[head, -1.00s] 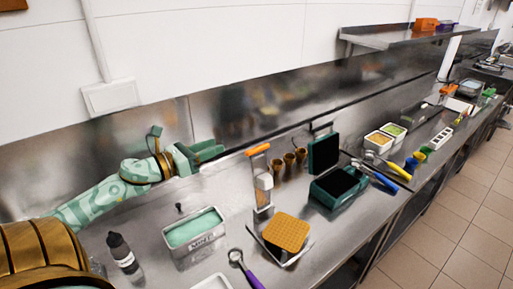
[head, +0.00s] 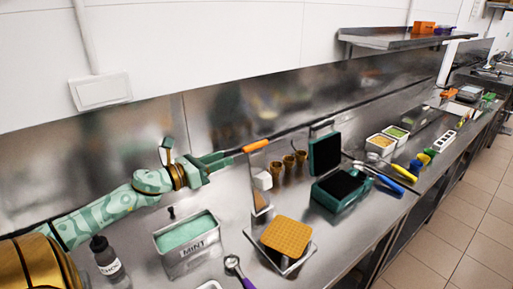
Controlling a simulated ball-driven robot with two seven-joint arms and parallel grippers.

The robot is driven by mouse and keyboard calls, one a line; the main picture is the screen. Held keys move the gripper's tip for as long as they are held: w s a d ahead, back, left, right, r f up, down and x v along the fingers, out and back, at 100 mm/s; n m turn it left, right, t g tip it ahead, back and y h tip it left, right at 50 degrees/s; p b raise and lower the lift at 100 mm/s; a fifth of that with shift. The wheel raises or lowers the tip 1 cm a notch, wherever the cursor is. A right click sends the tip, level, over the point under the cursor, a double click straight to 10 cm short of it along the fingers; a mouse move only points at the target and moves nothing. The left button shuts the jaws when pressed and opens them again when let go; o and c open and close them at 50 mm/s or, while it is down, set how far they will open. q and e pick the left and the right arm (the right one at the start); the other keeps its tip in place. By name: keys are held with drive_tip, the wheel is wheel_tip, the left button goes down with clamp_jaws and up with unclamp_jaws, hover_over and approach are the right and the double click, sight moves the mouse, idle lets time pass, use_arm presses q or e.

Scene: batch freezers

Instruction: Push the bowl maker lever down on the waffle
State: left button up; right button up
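The bowl maker stands mid-counter, with an upright post (head: 257,200), a pale former (head: 263,181) and a metal base (head: 262,256). Its lever, with an orange handle (head: 255,146), is raised at the top of the post. A square golden waffle (head: 287,237) lies flat on the base, below and in front of the former. My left gripper (head: 226,158) is just left of the orange handle, at about its height. Its two green fingers point right and look slightly parted, with nothing between them. I see no clear contact with the handle. My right gripper is out of view.
A mint tub (head: 188,243) and dark bottle (head: 106,257) stand left of the bowl maker. A purple-handled scoop (head: 233,265) lies in front. Several cones (head: 289,164) and an open waffle iron (head: 340,187) stand to the right. The steel backsplash is behind.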

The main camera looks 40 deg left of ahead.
sight(267, 141)
use_arm(q)
drive_tip(key=p+x, duration=0.1)
drive_tip(key=x, duration=1.2)
drive_tip(key=shift+s, duration=0.1)
clamp_jaws()
